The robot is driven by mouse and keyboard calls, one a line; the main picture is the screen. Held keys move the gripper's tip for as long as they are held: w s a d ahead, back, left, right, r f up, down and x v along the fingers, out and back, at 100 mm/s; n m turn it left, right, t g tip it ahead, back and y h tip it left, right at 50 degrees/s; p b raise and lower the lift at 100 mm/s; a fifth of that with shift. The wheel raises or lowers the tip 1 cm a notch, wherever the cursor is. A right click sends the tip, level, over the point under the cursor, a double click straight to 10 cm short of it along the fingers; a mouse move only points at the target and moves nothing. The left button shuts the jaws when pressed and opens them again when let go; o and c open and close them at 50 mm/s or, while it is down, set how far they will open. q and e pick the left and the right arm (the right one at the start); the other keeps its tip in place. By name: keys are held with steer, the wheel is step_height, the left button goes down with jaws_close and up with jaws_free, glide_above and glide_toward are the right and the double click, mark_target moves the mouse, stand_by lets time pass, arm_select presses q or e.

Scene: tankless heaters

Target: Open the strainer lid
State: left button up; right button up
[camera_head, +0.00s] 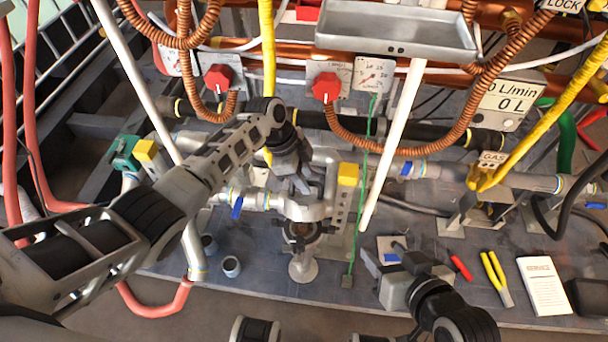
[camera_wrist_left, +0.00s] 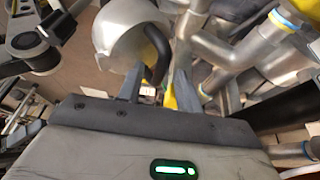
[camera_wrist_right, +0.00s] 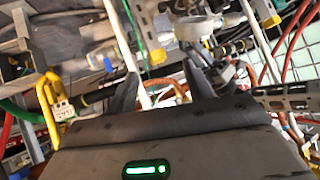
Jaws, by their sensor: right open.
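The strainer (camera_head: 305,208) is a grey metal fitting at the middle of the bench in the head view. A dark ring (camera_head: 302,231) faces the front of it, and a round metal foot (camera_head: 303,268) stands below. My left gripper (camera_head: 302,188) reaches down over the strainer and hides part of it. In the left wrist view, a rounded silver body (camera_wrist_left: 122,32) lies beyond the left fingers, with a curved black handle (camera_wrist_left: 157,52) between them; gaps show beside the handle. Whether this handle belongs to the lid I cannot tell. My right gripper (camera_head: 383,255) is open and empty at right.
A yellow block (camera_head: 348,174) and a blue valve handle (camera_head: 237,208) flank the strainer. A green cord (camera_head: 357,215) hangs right of it. Yellow-handled pliers (camera_head: 497,278), a red tool (camera_head: 461,267) and a white booklet (camera_head: 543,286) lie on the right. A small cup (camera_head: 231,267) stands left.

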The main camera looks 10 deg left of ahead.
arm_select(q)
steer(key=shift+r, duration=0.1)
arm_select(e)
steer(key=shift+r, duration=0.1)
arm_select(q)
steer(key=shift+a+r, duration=0.15)
steer(key=shift+r, duration=0.2)
steer(key=p+v, duration=0.4)
steer(key=v, duration=1.1)
arm_select(e)
step_height(320, 180, up, 8)
steer(key=d+t, duration=0.2)
steer(key=shift+s+h, duration=0.3)
